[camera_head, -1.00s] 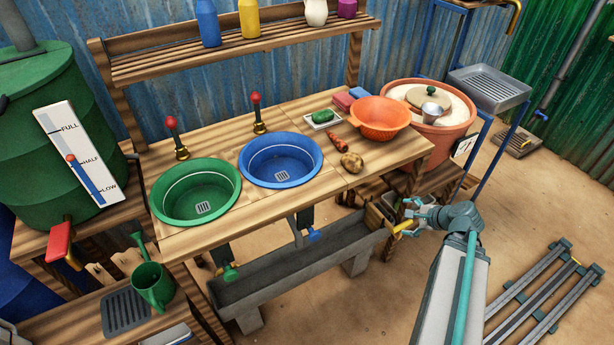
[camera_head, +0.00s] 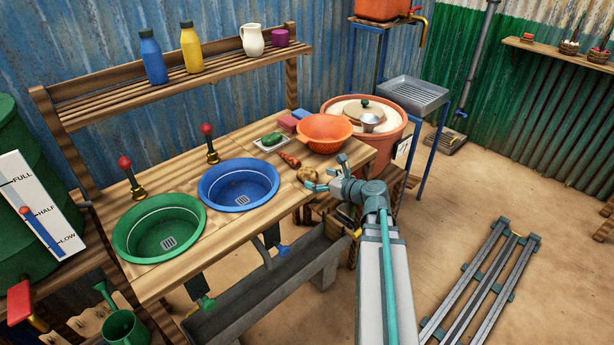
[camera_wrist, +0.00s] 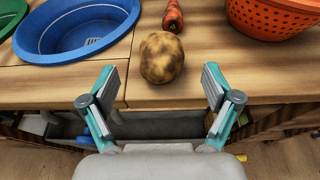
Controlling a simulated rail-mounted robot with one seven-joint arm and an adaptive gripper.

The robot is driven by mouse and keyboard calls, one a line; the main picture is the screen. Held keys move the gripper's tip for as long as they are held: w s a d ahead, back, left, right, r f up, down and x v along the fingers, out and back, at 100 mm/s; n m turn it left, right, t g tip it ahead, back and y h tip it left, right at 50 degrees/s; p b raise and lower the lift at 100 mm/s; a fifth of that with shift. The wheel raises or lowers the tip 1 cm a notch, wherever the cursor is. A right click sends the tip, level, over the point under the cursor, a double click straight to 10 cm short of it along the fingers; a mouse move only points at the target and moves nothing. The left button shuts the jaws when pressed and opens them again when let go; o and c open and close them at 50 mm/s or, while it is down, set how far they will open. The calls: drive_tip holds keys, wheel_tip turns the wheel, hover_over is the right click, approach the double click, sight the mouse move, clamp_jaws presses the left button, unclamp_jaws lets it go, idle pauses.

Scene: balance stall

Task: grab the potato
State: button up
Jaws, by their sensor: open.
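The potato (camera_head: 307,174) is brown and mottled. It lies on the wooden counter near its front edge, right of the blue basin. In the wrist view the potato (camera_wrist: 162,57) sits just ahead of my gripper (camera_wrist: 162,85), roughly centred between the two spread fingers and beyond their tips. In the head view my gripper (camera_head: 320,181) is at the counter's front edge, close beside the potato. My gripper is open and empty. I cannot tell from these views whether a finger touches the potato.
A carrot (camera_head: 290,160) lies just behind the potato. An orange colander (camera_head: 325,132) stands to the right behind, and the blue basin (camera_head: 213,186) to the left. The wooden counter (camera_head: 287,205) has its front edge under my gripper. A grey trough (camera_head: 262,295) runs below.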

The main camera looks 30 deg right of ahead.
sight(308, 174)
drive_tip(key=shift+p+x, duration=0.35)
drive_tip(key=shift+x, duration=2.75)
drive_tip(key=shift+d, duration=0.1)
drive_tip(key=c, duration=1.3)
